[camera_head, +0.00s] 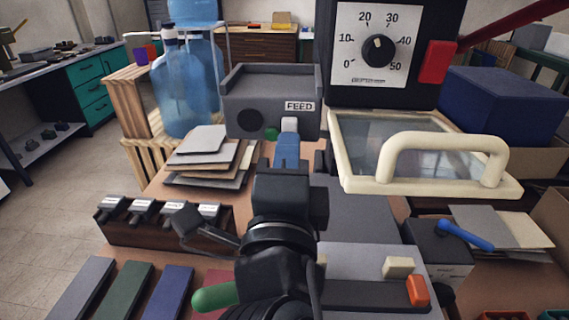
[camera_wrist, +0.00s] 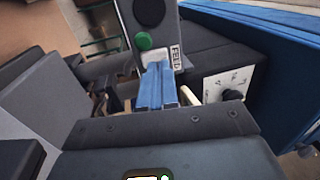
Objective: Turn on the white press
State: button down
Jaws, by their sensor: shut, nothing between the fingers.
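A white press (camera_head: 289,125) shows on the front of the dark grey box labelled FEED (camera_head: 268,88), just right of a green button (camera_head: 271,134). It also shows in the wrist view (camera_wrist: 154,56), partly hidden behind my fingers. My gripper (camera_head: 288,138) has blue fingers, which are shut and empty. In the wrist view the fingertips (camera_wrist: 158,66) overlap the lower part of the white press. I cannot tell whether they touch it.
The dial panel (camera_head: 355,75) with a red switch (camera_head: 437,62) stands at the right, above a cream-framed glass lid (camera_head: 345,178) with a handle. Stacked sheets (camera_head: 208,158) lie left of my arm. A cream button (camera_head: 398,267) and an orange one (camera_head: 418,291) sit at lower right.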

aim_at(290, 129)
jog(key=shift+w+r, duration=0.2)
jog(key=shift+w, duration=0.75)
jog(key=shift+r+p, duration=0.1)
jog(key=shift+p, duration=0.2)
